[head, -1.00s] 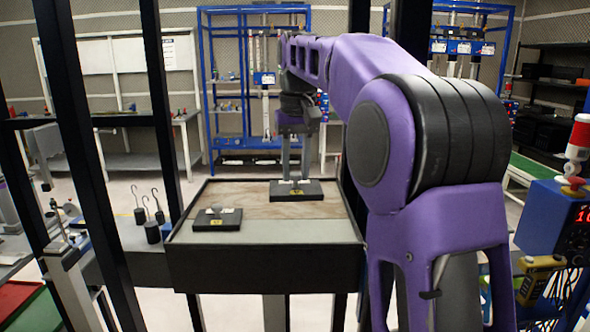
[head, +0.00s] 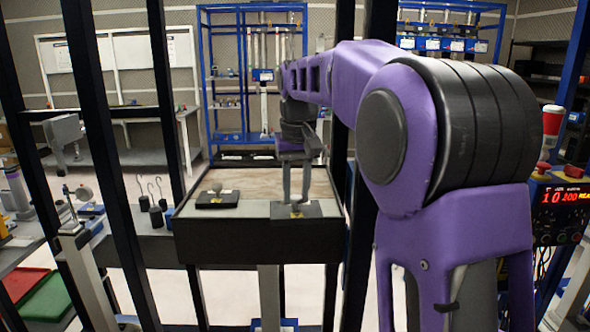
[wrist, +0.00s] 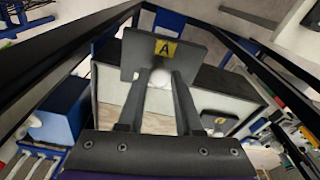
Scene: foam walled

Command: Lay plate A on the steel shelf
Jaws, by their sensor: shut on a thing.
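Plate A (wrist: 163,52) is a dark slab with a yellow label reading A and a pale round knob (wrist: 160,77). My gripper (wrist: 155,85) is shut on this knob. In the head view my gripper (head: 296,205) holds plate A (head: 312,210) at the front edge of a dark-walled box table, overlapping its rim. I cannot tell how high it hangs. The table top has a brown board at the back and a grey strip (head: 258,209) in front, which may be the steel shelf. A second labelled dark plate (head: 217,199) sits to the left; it also shows in the wrist view (wrist: 218,123).
Black upright posts (head: 95,150) stand left of the table, and one stands close behind my arm. Hooked weights (head: 155,215) stand on a bench at the left. A blue rack (head: 203,80) stands behind. A box with a red display (head: 565,205) is at the right.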

